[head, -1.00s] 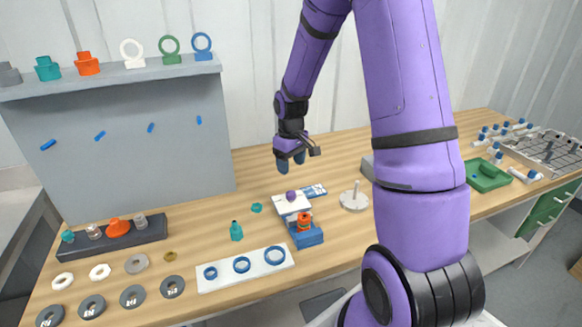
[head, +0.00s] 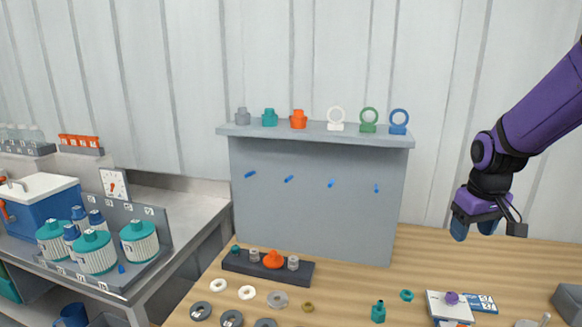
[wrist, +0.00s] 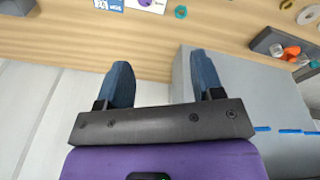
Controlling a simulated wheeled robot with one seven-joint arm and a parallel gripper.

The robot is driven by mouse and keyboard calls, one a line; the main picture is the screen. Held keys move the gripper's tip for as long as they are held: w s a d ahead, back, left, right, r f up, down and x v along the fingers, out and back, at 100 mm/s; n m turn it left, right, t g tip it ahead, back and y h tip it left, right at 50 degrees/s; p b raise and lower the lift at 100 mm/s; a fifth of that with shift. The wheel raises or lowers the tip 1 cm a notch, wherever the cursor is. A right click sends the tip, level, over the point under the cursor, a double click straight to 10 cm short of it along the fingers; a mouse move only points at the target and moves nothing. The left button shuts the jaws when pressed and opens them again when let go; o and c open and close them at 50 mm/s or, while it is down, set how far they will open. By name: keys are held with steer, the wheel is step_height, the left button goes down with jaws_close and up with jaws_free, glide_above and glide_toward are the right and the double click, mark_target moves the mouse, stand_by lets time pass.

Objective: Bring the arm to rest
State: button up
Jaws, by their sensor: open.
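My gripper (head: 473,226) shows at the right of the head view, raised over the back of the wooden table (head: 430,262). Its two blue fingers are apart with nothing between them. In the wrist view my gripper (wrist: 158,85) is also open and empty, with the wooden table top (wrist: 60,45) beyond the fingertips. My purple arm reaches in from the right edge of the head view. No object touches the fingers.
A grey panel with a shelf (head: 315,133) holds coloured fittings and rings. A dark tray (head: 240,265) with small parts, a teal bottle (head: 378,312) and several rings lie on the table. A metal bench (head: 185,215) at left carries teal-capped vessels (head: 95,252).

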steer(key=s+a+r+t, duration=0.1)
steer(key=s+a+r, duration=0.3)
steer(key=s, duration=0.6)
steer(key=s+a+r+m+t, duration=0.1)
steer(key=s+a+r, duration=0.3)
steer(key=s+r, duration=0.5)
steer(key=shift+s+t+y, duration=0.4)
steer(key=shift+s+t, duration=0.4)
steer(key=shift+s, duration=0.25)
steer(key=shift+r, duration=0.1)
